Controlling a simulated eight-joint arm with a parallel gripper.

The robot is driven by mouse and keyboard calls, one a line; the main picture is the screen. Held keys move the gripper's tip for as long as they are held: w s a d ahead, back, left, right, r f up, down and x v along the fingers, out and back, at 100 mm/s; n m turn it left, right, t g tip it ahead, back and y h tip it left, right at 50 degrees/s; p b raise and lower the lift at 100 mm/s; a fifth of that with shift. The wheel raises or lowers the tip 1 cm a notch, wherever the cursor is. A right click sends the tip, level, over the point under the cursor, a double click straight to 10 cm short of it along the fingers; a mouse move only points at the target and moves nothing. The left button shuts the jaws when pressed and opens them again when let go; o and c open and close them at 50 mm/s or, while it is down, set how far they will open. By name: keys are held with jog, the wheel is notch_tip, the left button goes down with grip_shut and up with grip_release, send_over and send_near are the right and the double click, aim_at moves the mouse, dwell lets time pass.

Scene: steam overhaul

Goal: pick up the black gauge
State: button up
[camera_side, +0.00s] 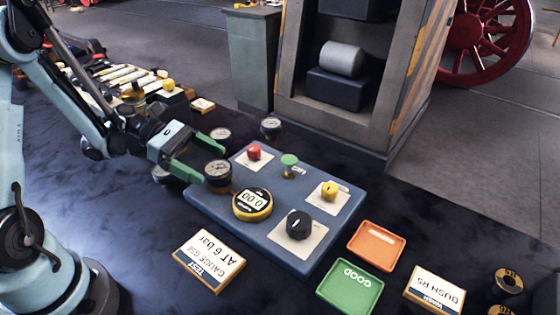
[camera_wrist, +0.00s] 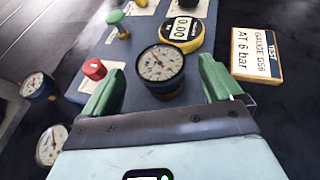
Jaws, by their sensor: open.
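A dark gauge with a white dial (camera_side: 218,169) stands upright on a brass-coloured base at the left edge of the blue test panel. It looks black in the side view and dark blue-black in the wrist view (camera_wrist: 161,63). My gripper (camera_side: 212,161) is open, with its green fingers on either side of this gauge. In the wrist view the gripper (camera_wrist: 160,75) shows a gap between each finger and the gauge. Another dark-rimmed gauge (camera_side: 271,126) stands behind the panel, also in the wrist view (camera_wrist: 37,83). I cannot tell for sure which one is meant by black.
A paler-rimmed gauge (camera_side: 220,134) stands farther back. The blue panel (camera_side: 320,252) carries a yellow digital meter (camera_side: 252,203), a red knob (camera_side: 254,152), a green button (camera_side: 289,160) and a black knob (camera_side: 299,224). A test card (camera_side: 209,260), orange tray (camera_side: 376,245) and green tray (camera_side: 350,288) lie nearby.

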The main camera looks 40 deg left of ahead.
aim_at(212, 166)
jog(key=x, duration=0.4)
jog(key=shift+f, duration=0.15)
jog(key=shift+c, duration=0.3)
jog(key=c, duration=1.2)
